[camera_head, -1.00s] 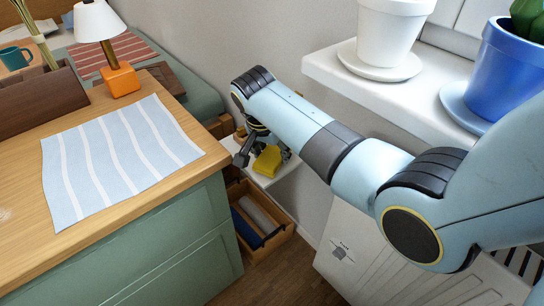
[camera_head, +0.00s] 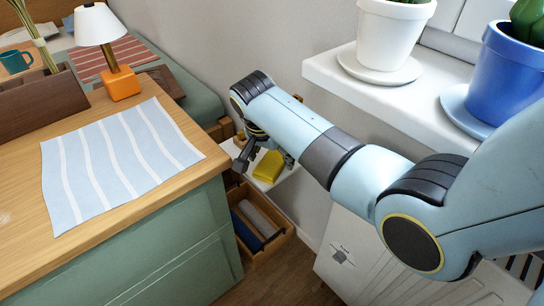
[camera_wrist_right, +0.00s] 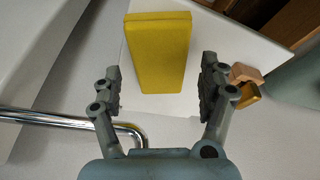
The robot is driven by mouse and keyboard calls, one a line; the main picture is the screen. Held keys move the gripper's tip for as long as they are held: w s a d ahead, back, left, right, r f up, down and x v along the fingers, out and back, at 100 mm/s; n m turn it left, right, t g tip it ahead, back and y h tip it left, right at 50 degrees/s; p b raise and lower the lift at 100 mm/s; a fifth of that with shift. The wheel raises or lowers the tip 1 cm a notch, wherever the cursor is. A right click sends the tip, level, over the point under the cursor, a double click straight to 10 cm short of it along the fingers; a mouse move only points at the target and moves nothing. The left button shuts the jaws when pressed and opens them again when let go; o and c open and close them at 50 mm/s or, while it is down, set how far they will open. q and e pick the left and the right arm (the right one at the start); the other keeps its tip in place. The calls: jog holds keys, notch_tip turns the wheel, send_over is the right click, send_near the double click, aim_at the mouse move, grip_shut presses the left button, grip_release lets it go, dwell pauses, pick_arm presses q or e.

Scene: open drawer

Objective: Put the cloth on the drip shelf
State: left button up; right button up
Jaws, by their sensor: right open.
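A yellow folded block, which looks like the cloth (camera_head: 268,166), lies on a small white shelf (camera_head: 288,184) beyond the counter's end. It shows whole in the right wrist view (camera_wrist_right: 158,50), flat on the white surface. My right gripper (camera_wrist_right: 160,88) is open and empty, its two fingers apart on either side of the cloth's near end and not visibly touching it. In the head view the right gripper (camera_head: 265,162) is at the shelf, partly hidden by my arm. My left gripper is not in view.
A chrome rail (camera_wrist_right: 75,121) runs near the gripper. A small wooden block (camera_wrist_right: 245,74) stands on the shelf. An open drawer (camera_head: 262,222) lies below. Potted plants (camera_head: 510,70) stand on the right sill.

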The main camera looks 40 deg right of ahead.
jog(key=p+v, duration=0.3)
jog(key=v, duration=0.8)
